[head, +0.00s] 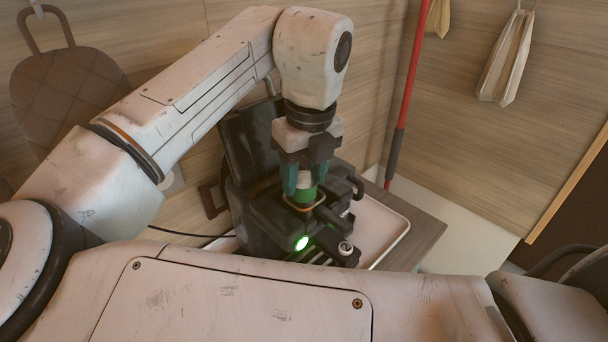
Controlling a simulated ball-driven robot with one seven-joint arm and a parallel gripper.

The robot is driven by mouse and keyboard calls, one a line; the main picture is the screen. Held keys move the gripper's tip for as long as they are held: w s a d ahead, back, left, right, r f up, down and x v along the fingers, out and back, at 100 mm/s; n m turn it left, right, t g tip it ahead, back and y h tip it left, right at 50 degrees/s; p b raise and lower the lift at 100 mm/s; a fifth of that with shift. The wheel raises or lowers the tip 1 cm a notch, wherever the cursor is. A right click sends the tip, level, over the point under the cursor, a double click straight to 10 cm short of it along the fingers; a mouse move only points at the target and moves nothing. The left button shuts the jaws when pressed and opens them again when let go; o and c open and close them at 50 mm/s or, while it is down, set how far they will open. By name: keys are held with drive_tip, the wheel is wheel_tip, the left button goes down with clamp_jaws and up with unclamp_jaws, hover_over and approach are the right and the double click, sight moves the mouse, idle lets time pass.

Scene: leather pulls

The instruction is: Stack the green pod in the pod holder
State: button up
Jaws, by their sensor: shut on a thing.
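The green pod (306,194), with a pale upper part, is between the fingers of my gripper (304,186). My gripper points down and is shut on the pod. The pod is right at a brass-coloured ring (290,207) on top of a dark coffee machine (262,212). This ring looks like the pod holder. I cannot tell whether the pod's underside is inside the ring or just above it. The fingers hide the sides of the pod.
The machine has a lit green button (302,243), a raised dark lid (248,140) and a knob (345,248). A pale tray (397,222) lies beside it on a wooden counter (428,232). A red pole (406,95) stands behind. Wooden walls close the back.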

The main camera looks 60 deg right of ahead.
sight(309, 185)
drive_tip(key=shift+f, duration=0.55)
drive_tip(key=shift+f, duration=0.4)
drive_tip(key=shift+s+f, duration=0.1)
drive_tip(key=shift+f, duration=0.15)
drive_tip(key=o, duration=1)
drive_tip(key=shift+o, duration=0.5)
drive_tip(key=shift+r, duration=0.3)
wheel_tip(309, 185, up, 13)
drive_tip(key=s+b, duration=0.1)
drive_tip(key=shift+a+f, duration=0.15)
drive_tip(key=shift+a, duration=0.15)
drive_tip(key=shift+s, duration=0.1)
